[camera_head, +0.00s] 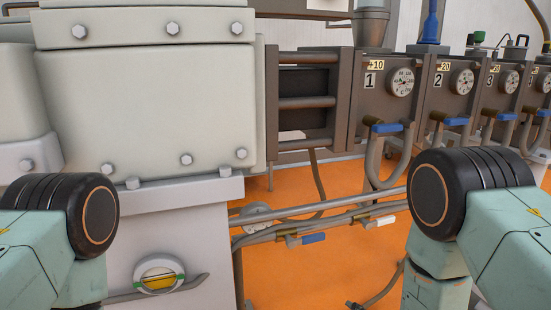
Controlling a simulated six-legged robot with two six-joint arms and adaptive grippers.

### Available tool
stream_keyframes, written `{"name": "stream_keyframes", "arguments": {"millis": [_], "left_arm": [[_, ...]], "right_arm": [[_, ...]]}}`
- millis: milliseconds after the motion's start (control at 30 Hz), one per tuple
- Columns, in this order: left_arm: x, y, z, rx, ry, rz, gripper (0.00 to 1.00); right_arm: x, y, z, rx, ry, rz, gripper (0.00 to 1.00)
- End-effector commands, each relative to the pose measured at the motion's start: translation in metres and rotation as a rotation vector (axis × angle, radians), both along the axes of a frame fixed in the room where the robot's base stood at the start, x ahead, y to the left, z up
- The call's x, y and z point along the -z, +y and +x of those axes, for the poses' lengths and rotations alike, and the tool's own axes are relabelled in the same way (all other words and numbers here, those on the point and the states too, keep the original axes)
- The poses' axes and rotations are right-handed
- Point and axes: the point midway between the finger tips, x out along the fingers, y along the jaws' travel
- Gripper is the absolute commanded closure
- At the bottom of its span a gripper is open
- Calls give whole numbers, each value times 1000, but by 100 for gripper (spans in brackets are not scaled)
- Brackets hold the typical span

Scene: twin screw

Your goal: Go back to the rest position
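Part of my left arm (50,250), pale green with a black ribbed joint, shows at the lower left. Part of my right arm (500,240), with the same black joint, shows at the lower right. Neither gripper is in the picture, so I cannot see whether they are open or hold anything. The twin screw machine stands in front of me, with a big cream bolted housing (150,95) on the left. My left arm covers part of its lower left side in the view.
A row of numbered grey barrel sections (385,100) with dials runs to the right. Pipes with blue-handled valves (385,128) hang below them. Low pipes (320,212) cross between my arms. The orange floor (335,265) is mostly bare there, apart from a hose (385,292).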

Motion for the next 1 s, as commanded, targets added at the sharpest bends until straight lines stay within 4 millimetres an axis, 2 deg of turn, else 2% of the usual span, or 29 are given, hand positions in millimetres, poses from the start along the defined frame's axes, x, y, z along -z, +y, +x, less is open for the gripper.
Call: {"name": "stream_keyframes", "arguments": {"millis": [200,267,367,467,600,700,800,1000], "left_arm": [[-12,0,0,0,0,0,100],[-15,0,0,0,0,0,100],[-23,0,0,0,0,0,100],[-31,0,0,0,0,0,100],[-43,0,0,0,0,0,100],[-52,0,0,0,0,0,100],[-61,0,0,0,0,0,100],[-63,0,0,0,0,0,100]], "right_arm": [[47,-25,-77,275,399,227,57],[57,-32,-103,371,505,281,57],[67,-43,-154,546,679,355,57],[70,-51,-205,716,830,401,57],[61,-60,-273,925,1005,422,57],[49,-63,-311,1003,1088,403,57],[38,-64,-329,1026,1120,394,57],[38,-64,-331,1029,1126,393,57]]}}
